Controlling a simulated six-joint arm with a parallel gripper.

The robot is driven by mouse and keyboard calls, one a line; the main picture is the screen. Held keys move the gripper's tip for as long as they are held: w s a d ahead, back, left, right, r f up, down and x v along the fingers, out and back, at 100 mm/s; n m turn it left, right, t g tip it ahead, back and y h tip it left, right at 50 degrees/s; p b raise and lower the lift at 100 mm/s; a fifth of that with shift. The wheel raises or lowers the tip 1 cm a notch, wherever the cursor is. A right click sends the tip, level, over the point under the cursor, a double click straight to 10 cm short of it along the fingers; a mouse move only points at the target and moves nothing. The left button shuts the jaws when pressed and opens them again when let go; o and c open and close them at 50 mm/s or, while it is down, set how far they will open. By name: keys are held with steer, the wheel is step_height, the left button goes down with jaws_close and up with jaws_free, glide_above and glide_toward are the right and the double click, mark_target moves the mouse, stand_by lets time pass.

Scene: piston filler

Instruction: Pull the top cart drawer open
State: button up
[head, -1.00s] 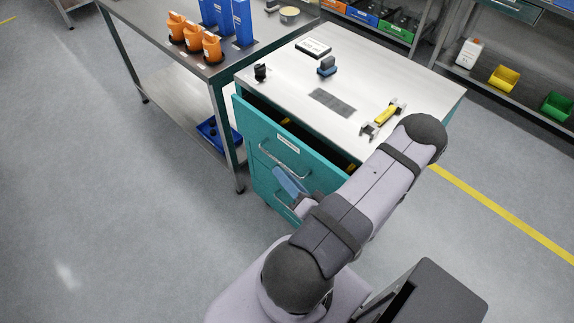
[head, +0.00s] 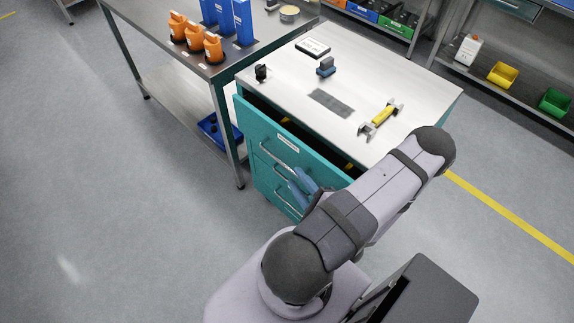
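The teal cart's top drawer (head: 262,135) stands partly open, with a dark gap between its front and the white cart top (head: 390,85). Its front carries a white label and a silver bar handle (head: 270,154). My gripper (head: 300,187), with two blue fingers, is beside the right end of this handle, in front of the drawer face. The fingers show apart from each other and hold nothing that I can see. Whether a finger touches the handle cannot be told. My arm hides the right part of the drawer front.
Yellow items show inside the drawer gap. A yellow-handled tool (head: 380,118), a blue-grey block (head: 326,67) and a small black object (head: 261,72) lie on the cart top. A steel table (head: 140,35) with orange bottles stands at left. The floor in front is clear.

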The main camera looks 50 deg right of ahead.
mark_target(286, 166)
steer(key=shift+w, duration=0.1)
steer(key=shift+b+x, duration=0.9)
steer(key=shift+x, duration=2.65)
jaws_close()
steer(key=shift+a, duration=0.1)
